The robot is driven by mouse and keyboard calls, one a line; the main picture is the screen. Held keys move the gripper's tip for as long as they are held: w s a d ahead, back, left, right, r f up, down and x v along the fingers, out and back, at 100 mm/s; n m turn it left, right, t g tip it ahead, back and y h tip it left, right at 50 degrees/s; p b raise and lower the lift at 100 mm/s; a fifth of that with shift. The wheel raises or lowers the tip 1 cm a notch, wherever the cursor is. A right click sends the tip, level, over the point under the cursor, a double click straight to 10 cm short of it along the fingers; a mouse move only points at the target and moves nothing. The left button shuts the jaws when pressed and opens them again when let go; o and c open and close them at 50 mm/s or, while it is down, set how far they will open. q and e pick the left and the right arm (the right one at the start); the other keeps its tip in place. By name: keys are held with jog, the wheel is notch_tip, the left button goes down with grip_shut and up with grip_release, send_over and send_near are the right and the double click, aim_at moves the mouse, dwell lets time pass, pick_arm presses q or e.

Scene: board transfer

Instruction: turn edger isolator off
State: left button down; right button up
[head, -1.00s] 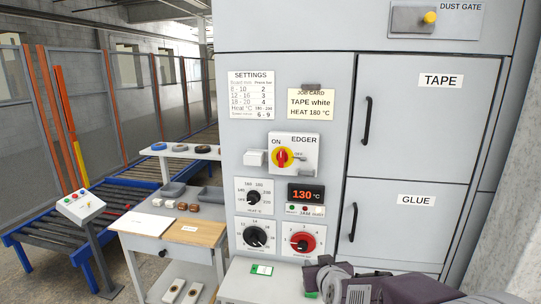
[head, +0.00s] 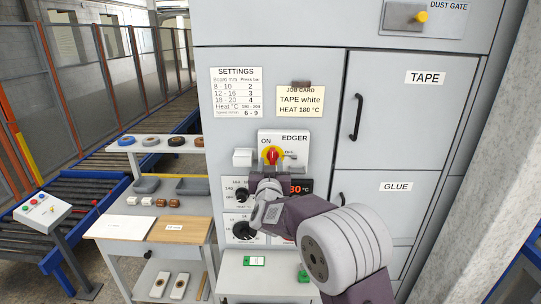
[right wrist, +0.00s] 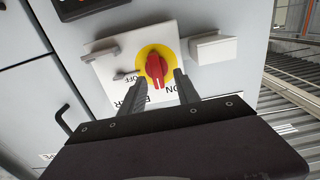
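The edger isolator is a red rotary handle (head: 272,155) on a yellow disc, on a white plate marked EDGER, ON and OFF. In the right wrist view the red handle (right wrist: 156,70) stands upright in the picture, with its lower end toward the ON mark; OFF is at its left. My right gripper (right wrist: 160,77) is open, its two dark fingers on either side of the handle's lower part, with gaps showing. In the head view my right gripper (head: 267,175) is just below the isolator, and my arm covers part of the panel beneath. My left gripper is not in view.
A heat dial (head: 242,195), a partly hidden red display (head: 303,187) and a pressure dial (head: 243,230) sit below the isolator. A white block (head: 242,157) is left of it. A grey shelf with a green-and-white card (head: 254,261) juts out below. TAPE and GLUE doors are at right.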

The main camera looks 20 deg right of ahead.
aim_at(273, 159)
jog(key=x, duration=0.2)
jog(key=shift+w+d+p, duration=0.25)
jog(key=shift+w+p, duration=0.1)
jog(key=shift+w+d+r, duration=0.1)
jog(key=shift+w+d, duration=0.1)
jog(key=shift+d, duration=0.1)
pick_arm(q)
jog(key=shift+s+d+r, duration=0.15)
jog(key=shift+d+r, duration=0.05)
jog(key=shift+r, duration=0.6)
pick_arm(e)
jog(key=shift+a, duration=0.15)
jog(key=shift+w, duration=0.1)
jog(key=c, duration=0.4)
grip_shut()
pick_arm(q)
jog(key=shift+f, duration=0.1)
